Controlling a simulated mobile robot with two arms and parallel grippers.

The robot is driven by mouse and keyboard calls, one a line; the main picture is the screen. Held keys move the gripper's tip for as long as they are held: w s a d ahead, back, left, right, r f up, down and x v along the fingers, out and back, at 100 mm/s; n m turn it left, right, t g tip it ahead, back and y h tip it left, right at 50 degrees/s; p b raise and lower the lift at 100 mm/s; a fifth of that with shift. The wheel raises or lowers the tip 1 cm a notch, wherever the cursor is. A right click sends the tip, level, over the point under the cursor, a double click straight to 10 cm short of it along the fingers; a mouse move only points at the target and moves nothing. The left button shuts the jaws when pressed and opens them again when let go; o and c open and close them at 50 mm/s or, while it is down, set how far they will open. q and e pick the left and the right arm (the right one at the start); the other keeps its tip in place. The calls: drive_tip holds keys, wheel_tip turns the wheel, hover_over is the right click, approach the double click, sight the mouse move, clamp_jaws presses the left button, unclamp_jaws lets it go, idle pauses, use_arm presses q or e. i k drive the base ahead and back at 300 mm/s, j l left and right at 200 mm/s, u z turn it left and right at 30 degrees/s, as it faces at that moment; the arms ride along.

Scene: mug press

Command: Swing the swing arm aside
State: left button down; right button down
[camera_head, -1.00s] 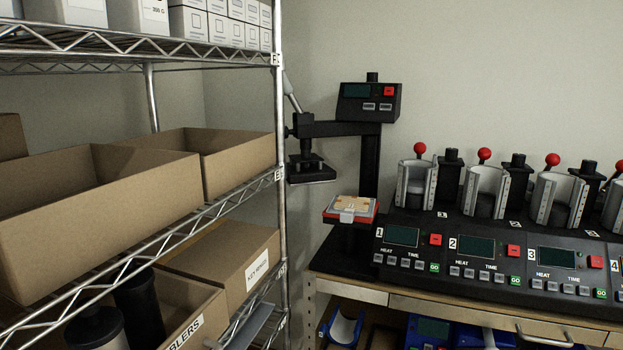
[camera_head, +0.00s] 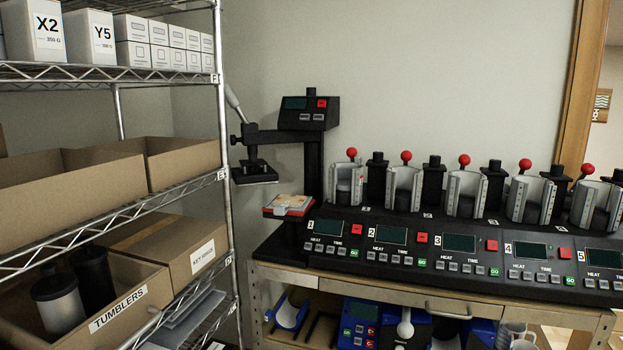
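The swing arm (camera_head: 282,136) is the black horizontal arm of the heat press beside the shelf. It reaches left from a black post and carries a dark pressing plate (camera_head: 255,173) at its left end. A grey lever handle (camera_head: 234,102) rises from that end, close to the shelf post. The plate hangs to the left of the small red-edged lower platen (camera_head: 270,211), not over it. A tan and white flat piece (camera_head: 289,202) lies on the platen. Neither of my grippers is in view.
A wire shelf (camera_head: 226,150) with cardboard boxes stands at the left, close to the lever. A row of mug presses (camera_head: 460,190) with red knobs and control panels fills the bench to the right.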

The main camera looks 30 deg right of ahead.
sight(252, 138)
drive_tip(key=l+z, duration=0.2)
drive_tip(key=l, duration=0.25)
drive_tip(key=i+l+z, duration=0.15)
drive_tip(key=l, duration=0.25)
drive_tip(key=l+z, duration=0.2)
drive_tip(key=l, duration=0.25)
drive_tip(key=i+l+z, duration=0.2)
drive_tip(key=l, duration=0.2)
